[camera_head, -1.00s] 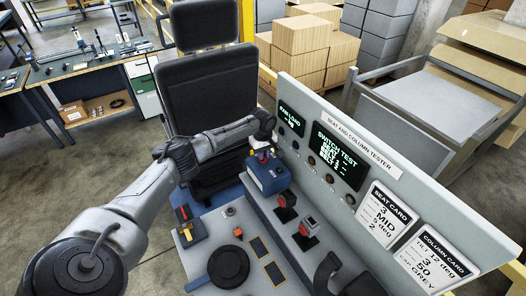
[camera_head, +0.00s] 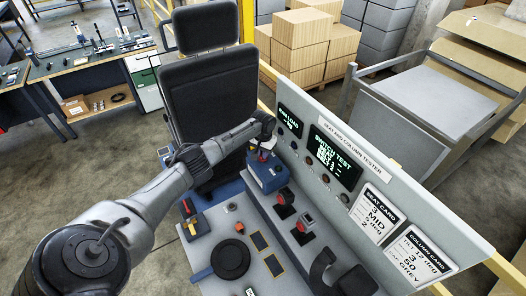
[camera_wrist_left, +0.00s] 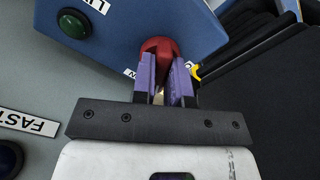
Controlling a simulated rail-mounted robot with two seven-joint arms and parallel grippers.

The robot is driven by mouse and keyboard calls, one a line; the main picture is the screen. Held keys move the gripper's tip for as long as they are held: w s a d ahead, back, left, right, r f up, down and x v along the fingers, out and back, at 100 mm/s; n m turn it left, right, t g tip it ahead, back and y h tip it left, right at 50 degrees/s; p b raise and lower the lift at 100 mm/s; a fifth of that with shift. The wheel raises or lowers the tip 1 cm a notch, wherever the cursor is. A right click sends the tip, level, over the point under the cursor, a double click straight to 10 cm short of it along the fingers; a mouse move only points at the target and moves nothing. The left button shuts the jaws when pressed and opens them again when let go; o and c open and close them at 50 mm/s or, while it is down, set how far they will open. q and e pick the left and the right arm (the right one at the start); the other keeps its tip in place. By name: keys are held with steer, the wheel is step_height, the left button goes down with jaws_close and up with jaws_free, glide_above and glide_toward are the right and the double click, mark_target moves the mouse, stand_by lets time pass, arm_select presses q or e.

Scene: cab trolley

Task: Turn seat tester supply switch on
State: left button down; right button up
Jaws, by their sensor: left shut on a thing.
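The blue supply box (camera_head: 268,178) stands at the far end of the seat and column tester, by the black seat. A red switch knob (camera_wrist_left: 158,48) shows on its blue face in the left wrist view, with a green round lamp or button (camera_wrist_left: 74,23) to its left. My left gripper (camera_wrist_left: 166,75) is at the box, its purple-padded fingers shut on the red knob and partly hiding it. In the head view the left gripper (camera_head: 262,153) reaches the top of the box, and the knob's angle is hard to read. The right gripper is not in view.
The tester's upright panel (camera_head: 385,180) carries a lit screen (camera_head: 333,158) reading SWITCH TEST. The black seat (camera_head: 207,105) stands close behind my arm. Red-capped switches (camera_head: 286,203) and a black round pad (camera_head: 230,259) sit on the console nearer me.

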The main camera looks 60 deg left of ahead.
arm_select(q)
steer(key=m, duration=0.5)
steer(key=shift+m, duration=0.7)
steer(key=c, duration=1.1)
jaws_free()
steer(key=shift+c, duration=0.2)
step_height(320, 180, up, 14)
steer(key=shift+b, duration=0.4)
